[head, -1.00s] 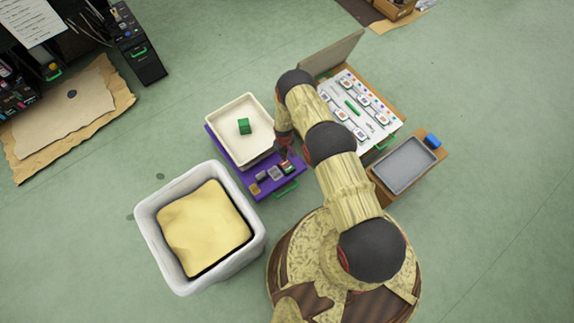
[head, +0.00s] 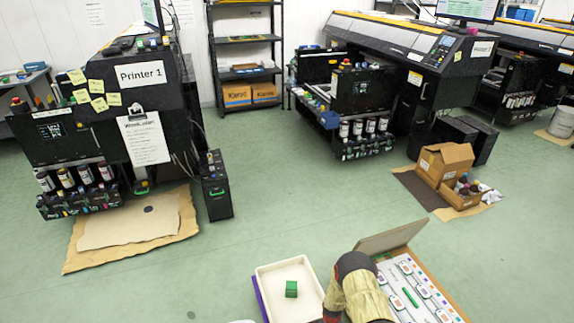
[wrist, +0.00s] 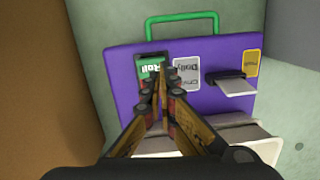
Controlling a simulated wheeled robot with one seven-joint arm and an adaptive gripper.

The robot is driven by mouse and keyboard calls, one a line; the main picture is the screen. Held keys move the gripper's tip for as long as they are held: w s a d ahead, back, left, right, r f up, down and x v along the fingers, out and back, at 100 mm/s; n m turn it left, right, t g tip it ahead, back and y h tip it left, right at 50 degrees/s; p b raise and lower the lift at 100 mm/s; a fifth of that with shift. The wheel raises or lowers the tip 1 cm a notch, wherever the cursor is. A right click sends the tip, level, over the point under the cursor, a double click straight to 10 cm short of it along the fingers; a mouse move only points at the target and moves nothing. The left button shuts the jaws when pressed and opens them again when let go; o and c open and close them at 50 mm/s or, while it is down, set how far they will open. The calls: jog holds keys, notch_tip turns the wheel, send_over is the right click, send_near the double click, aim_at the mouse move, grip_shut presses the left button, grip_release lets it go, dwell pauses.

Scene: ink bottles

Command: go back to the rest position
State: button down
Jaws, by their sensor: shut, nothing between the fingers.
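My gripper (wrist: 161,72) is in the wrist view, its fingers together and empty. The fingertips are over or just in front of a purple board (wrist: 120,78), beside a green-labelled tag reading "Roll" (wrist: 150,66); I cannot tell whether they touch. A grey tag (wrist: 187,74), a pale piece at a dark slot (wrist: 236,86) and a yellow tag (wrist: 251,62) sit to the right. The board has a green handle (wrist: 183,18). In the head view my arm reaches up from the bottom edge, and my gripper is out of sight there.
A cream tray (head: 268,280) holds a green block (head: 291,289) left of my arm. A board with an open lid (head: 391,238) stands to its right. Printer 1 (head: 141,76), a black cabinet (head: 215,186) and cardboard boxes (head: 445,162) stand farther off. Green floor between is clear.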

jog(key=s+r+g, duration=0.1)
jog(key=s+g, duration=0.1)
jog(key=s, duration=0.4)
jog(key=s+r+m+p, duration=0.1)
jog(key=s+r, duration=0.1)
jog(key=r, duration=2.3)
jog(key=s+r+m, duration=0.1)
jog(key=s+r, duration=0.1)
jog(key=r, duration=2.3)
jog(key=s+r+t, duration=0.3)
jog(key=s+r, duration=0.2)
jog(key=r, duration=0.5)
jog(key=s+r+t+p, duration=0.1)
jog(key=s+r+t, duration=0.2)
jog(key=r, duration=0.8)
jog(key=s+r+t+p, duration=0.1)
jog(key=s+r+t, duration=0.2)
jog(key=s+r, duration=0.5)
notch_tip(320, 180, up, 3)
jog(key=shift+r+m, duration=0.2)
jog(key=shift+m, duration=0.2)
